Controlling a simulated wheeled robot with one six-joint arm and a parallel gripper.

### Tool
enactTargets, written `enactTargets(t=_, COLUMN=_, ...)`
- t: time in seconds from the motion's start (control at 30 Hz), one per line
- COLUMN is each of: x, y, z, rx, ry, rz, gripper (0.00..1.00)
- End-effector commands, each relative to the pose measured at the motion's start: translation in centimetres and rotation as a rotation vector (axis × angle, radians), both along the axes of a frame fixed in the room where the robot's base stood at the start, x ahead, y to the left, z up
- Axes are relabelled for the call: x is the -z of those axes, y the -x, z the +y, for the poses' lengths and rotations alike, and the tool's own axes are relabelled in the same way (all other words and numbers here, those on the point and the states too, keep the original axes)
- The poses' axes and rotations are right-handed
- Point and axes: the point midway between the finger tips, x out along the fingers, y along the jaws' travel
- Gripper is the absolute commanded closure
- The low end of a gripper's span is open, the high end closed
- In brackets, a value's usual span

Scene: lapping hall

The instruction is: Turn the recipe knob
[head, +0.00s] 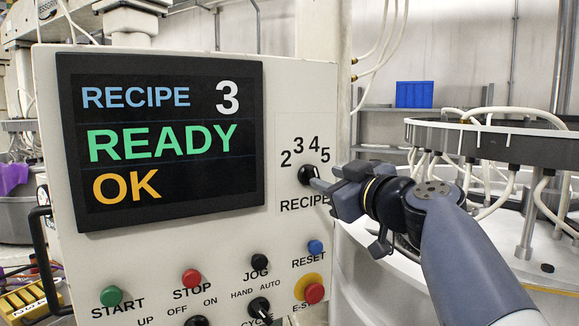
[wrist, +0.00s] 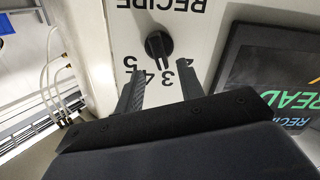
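The recipe knob (head: 306,174) is a black rotary switch on the pale panel, with 2, 3, 4, 5 printed around it and RECIPE below. In the wrist view the knob (wrist: 158,45) appears upside down, its pointer directed towards the 3 and 4; I cannot tell exactly which. My gripper (head: 327,186) is just right of the knob in the head view, partly covering its right edge. In the wrist view my gripper (wrist: 160,78) is open, its fingers spread to either side below the knob with nothing between them. Contact with the knob is not visible. The display (head: 160,140) reads RECIPE 3, READY, OK.
Below are a red-topped E-stop (head: 314,292), a blue reset button (head: 315,247), a black jog button (head: 260,262), a red stop button (head: 191,279) and a green start button (head: 111,296). A round lapping machine (head: 490,140) stands right, behind my arm.

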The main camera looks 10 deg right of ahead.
Motion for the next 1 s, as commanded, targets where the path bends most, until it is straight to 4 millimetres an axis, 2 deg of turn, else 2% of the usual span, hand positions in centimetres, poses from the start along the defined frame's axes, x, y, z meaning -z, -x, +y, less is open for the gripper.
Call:
enactTargets(t=0.1, x=-0.3, y=-2.2, z=0.9, rx=-0.004, ry=0.000, rz=0.003, gripper=0.64)
enactTargets(t=0.3, x=-0.1, y=-4.2, z=1.4, rx=-0.002, ry=0.000, rz=0.002, gripper=0.64)
enactTargets(t=0.67, x=0.0, y=-4.6, z=1.6, rx=0.001, ry=0.000, rz=0.000, gripper=0.64)
enactTargets(t=1.0, x=0.0, y=-4.6, z=1.6, rx=0.000, ry=0.000, rz=0.000, gripper=0.91)
